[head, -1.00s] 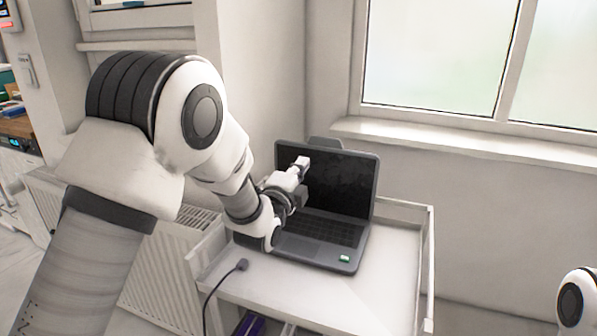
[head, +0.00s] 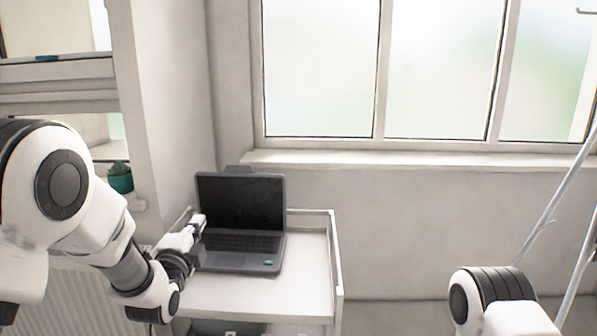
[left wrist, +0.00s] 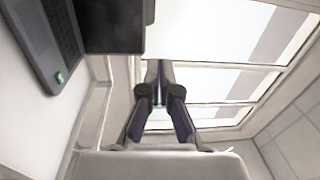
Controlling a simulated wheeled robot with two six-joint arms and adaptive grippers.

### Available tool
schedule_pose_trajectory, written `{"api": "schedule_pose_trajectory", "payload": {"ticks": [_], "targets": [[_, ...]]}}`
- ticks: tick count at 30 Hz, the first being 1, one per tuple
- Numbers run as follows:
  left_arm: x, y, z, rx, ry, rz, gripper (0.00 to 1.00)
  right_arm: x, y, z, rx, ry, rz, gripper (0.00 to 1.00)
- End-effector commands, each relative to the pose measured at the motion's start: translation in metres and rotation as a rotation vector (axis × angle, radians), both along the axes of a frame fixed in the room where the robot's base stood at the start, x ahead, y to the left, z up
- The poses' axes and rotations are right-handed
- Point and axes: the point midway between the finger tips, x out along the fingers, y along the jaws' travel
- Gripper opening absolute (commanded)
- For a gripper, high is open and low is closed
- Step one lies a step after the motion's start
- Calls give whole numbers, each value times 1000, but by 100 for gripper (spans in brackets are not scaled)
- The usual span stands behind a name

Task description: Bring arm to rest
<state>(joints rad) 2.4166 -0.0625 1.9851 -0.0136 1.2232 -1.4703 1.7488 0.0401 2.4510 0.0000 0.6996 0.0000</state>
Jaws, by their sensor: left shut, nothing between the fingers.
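My left arm comes in from the left in the head view. Its gripper (head: 201,223) is at the left side of the open laptop (head: 242,203), which stands on a white cart (head: 312,262). The gripper is shut with nothing in it; its closed fingers also show in the left wrist view (left wrist: 158,72). The laptop's keyboard edge shows at the top left of that view (left wrist: 45,40). Whether the gripper touches the laptop I cannot tell. Part of my right arm (head: 490,300) shows at the lower right; its gripper is out of view.
A raised rail (head: 335,255) runs round the cart's edge. A wide window with a sill (head: 400,160) is behind. A radiator (head: 70,298) stands at the left, and a small potted plant (head: 120,179) is near the corner. Thin poles (head: 560,195) stand at the right.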

Motion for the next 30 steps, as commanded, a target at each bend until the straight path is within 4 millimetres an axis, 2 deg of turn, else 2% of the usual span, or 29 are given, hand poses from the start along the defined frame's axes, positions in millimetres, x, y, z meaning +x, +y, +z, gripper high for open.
{"api": "schedule_pose_trajectory", "payload": {"ticks": [5,11,14,17,20,21,23,24,26,27,30], "targets": [[-8,4,-37,-97,116,5,0,1,0,11,0,-3,0,40],[-30,10,-95,-256,298,35,0,1,0,24,0,-3,0,40],[-50,14,-132,-363,418,70,0,1,0,33,0,-3,0,40],[-79,19,-174,-490,559,128,0,1,0,44,0,-3,0,40],[-127,23,-222,-651,737,233,0,0,0,59,0,-3,0,40],[-153,25,-243,-726,820,297,0,0,0,66,0,-3,0,40],[-200,28,-271,-845,946,415,0,0,0,77,0,-3,0,40],[-233,30,-288,-921,1025,508,0,0,0,84,0,-3,0,40],[-285,32,-306,-1022,1131,659,0,0,0,94,0,-3,0,40],[-318,33,-314,-1081,1187,762,0,0,0,100,0,-3,0,40],[-386,34,-324,-1184,1281,994,0,0,0,110,0,-3,0,40]]}}
